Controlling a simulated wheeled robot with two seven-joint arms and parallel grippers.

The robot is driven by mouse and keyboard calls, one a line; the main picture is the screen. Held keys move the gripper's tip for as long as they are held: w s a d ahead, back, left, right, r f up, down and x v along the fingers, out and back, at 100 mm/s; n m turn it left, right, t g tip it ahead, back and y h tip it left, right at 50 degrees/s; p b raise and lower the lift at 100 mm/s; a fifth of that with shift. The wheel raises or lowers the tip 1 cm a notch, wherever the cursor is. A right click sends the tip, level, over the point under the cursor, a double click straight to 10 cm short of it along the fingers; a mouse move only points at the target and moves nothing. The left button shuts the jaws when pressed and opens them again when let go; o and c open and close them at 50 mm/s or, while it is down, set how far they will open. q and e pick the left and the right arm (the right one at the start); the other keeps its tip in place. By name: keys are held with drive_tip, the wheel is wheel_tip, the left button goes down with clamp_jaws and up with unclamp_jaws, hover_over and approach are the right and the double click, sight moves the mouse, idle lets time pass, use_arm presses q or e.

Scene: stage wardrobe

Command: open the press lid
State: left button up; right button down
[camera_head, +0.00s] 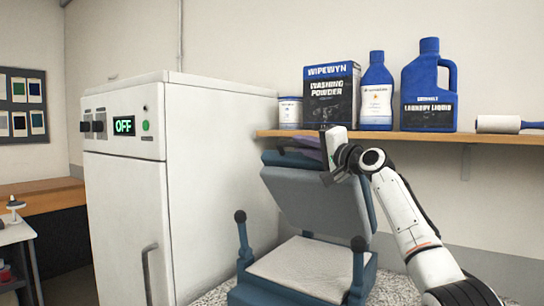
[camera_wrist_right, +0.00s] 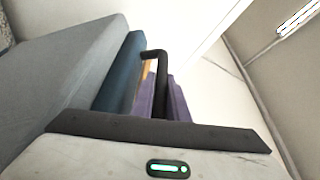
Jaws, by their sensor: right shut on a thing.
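The press (camera_head: 305,275) is blue-grey and stands on a speckled surface, with a pale pad on its lower bed. Its lid (camera_head: 318,203) is raised and tilted back, well clear of the pad. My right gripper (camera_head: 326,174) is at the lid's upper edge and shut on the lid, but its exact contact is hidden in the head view. The lid (camera_wrist_right: 70,70) fills the left of the right wrist view, close to the gripper (camera_wrist_right: 158,85). My left gripper is not in view.
A white cabinet (camera_head: 215,180) with an OFF display stands left of the press. A wooden shelf (camera_head: 500,138) behind holds a washing powder box (camera_head: 332,98), blue bottles (camera_head: 429,90) and a lint roller (camera_head: 498,124). Purple cloth (camera_head: 305,147) lies behind the lid.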

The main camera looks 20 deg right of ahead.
drive_tip(key=shift+w+d+r, duration=0.25)
drive_tip(key=shift+d+r, duration=0.15)
drive_tip(key=shift+r, duration=0.15)
drive_tip(key=c, duration=1.7)
unclamp_jaws()
drive_tip(key=shift+f, duration=0.1)
drive_tip(key=shift+s+d+f+b, duration=0.1)
drive_tip(key=shift+s+f+b, duration=0.05)
drive_tip(key=shift+s+b, duration=0.2)
drive_tip(key=b+v, duration=0.3)
drive_tip(key=v, duration=0.6)
drive_tip(key=shift+s+b, duration=0.3)
